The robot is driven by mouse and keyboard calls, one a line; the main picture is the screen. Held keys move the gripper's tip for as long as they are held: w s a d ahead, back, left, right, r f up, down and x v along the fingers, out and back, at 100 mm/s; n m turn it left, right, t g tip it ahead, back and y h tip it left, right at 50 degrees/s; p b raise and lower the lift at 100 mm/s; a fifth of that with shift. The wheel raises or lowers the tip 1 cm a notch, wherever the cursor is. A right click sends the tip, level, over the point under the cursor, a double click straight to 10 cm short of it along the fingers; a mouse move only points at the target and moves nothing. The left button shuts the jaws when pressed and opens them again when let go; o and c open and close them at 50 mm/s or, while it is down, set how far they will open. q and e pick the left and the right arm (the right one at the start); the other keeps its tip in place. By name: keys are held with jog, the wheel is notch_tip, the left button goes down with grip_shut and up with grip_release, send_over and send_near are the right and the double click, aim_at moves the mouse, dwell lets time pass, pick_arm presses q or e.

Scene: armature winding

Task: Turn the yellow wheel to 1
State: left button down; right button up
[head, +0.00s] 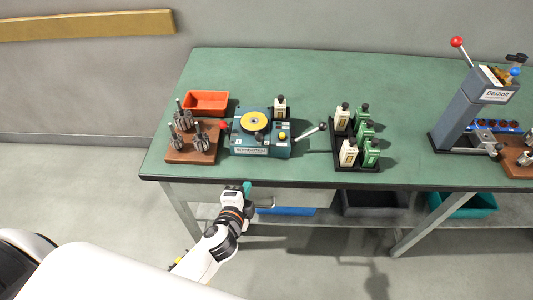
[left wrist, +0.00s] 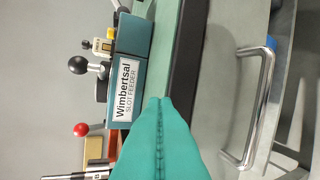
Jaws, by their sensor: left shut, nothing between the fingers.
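The yellow wheel (head: 254,121) is a flat disc with a dark centre, on top of the blue-green slot feeder (head: 276,148) on the green bench. Its markings are too small to read. In the left wrist view the slot feeder (left wrist: 130,92) appears turned sideways, with its white "Wimbertsal SLOT FEEDER" label; the wheel cannot be made out there. My left gripper (head: 247,186) is shut and empty, at the bench's front edge in front of the slot feeder, apart from the wheel. Its teal fingers (left wrist: 160,102) are pressed together in the left wrist view. My right gripper is not in view.
The feeder has a red knob (head: 223,125) at left and a lever (head: 314,130) at right. A wooden block (head: 190,156) with armatures and an orange bin (head: 206,102) stand left. A drawer handle (left wrist: 257,105) lies below the bench edge.

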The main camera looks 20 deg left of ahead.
pick_arm(q)
jog(key=w+d+r+m+t+h, duration=0.2)
jog(key=d+r+m+t+h, duration=0.1)
jog(key=r+m, duration=0.3)
jog(key=shift+d+r+m, duration=0.4)
jog(key=shift+d+r, duration=0.1)
jog(key=shift+d, duration=0.4)
jog(key=w, duration=0.6)
jog(key=w+d+p, duration=0.1)
jog(key=w, duration=0.3)
jog(key=shift+f, duration=0.3)
jog(key=a, duration=0.2)
jog(key=a+p, duration=0.1)
jog(key=shift+s+r, duration=0.3)
jog(key=shift+s, duration=0.1)
jog(key=shift+s+a, duration=0.1)
jog(key=shift+a, duration=0.3)
